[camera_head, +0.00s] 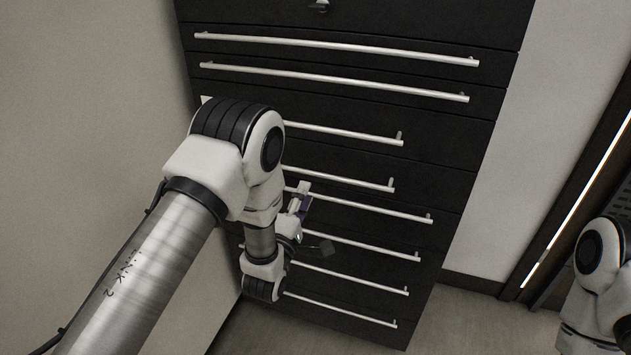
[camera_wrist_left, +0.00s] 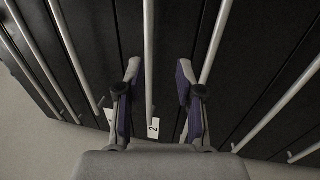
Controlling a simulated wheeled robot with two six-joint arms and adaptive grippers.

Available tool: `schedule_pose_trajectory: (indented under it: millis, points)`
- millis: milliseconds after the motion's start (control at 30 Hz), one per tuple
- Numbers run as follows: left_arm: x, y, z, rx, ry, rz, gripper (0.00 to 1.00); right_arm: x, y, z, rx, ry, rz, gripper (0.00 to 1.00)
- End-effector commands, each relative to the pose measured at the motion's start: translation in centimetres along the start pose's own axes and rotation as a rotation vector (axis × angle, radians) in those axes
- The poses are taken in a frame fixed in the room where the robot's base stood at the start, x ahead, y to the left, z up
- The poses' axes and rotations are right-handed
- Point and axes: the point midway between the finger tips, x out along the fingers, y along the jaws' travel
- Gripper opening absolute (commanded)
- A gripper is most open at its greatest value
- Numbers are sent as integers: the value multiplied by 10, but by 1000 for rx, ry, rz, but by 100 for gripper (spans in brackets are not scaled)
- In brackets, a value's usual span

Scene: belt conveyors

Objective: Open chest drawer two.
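The dark chest (camera_head: 437,130) has several drawers with long light bar handles; all drawers in view look closed. In the left wrist view a handle bar (camera_wrist_left: 149,60) runs between the two fingers of my left gripper (camera_wrist_left: 158,78). A white label with a 2 (camera_wrist_left: 153,128) sits by the near end of that bar. The fingers are open and apart from the bar; how deep it lies between them is hard to tell. In the head view my left gripper (camera_head: 312,220) is at the lower drawers, its arm hiding their left ends. My right gripper is out of view.
A plain wall (camera_head: 90,90) is close on the left of the chest. Other handle bars (camera_wrist_left: 218,40) run close on both sides of the fingers. Clear floor (camera_head: 475,320) shows at lower right, with my right arm at the right edge.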

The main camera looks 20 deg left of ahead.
Motion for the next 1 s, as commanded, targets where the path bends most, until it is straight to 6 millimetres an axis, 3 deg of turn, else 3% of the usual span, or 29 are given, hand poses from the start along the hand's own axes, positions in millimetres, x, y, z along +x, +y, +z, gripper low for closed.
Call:
schedule_pose_trajectory:
  millis: [33,167,500,767,800,900,1000]
  points:
    - [1,-2,1,2,-3,6,37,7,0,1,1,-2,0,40]
    - [16,5,1,3,-2,9,37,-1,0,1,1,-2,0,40]
    - [74,3,0,4,-2,3,37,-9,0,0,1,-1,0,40]
    - [79,2,0,5,-2,0,37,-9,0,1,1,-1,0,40]
    - [78,2,0,5,-1,0,33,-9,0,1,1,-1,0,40]
    - [78,2,0,5,-1,0,0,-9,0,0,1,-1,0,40]
    - [78,2,0,5,-1,0,0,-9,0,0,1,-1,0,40]
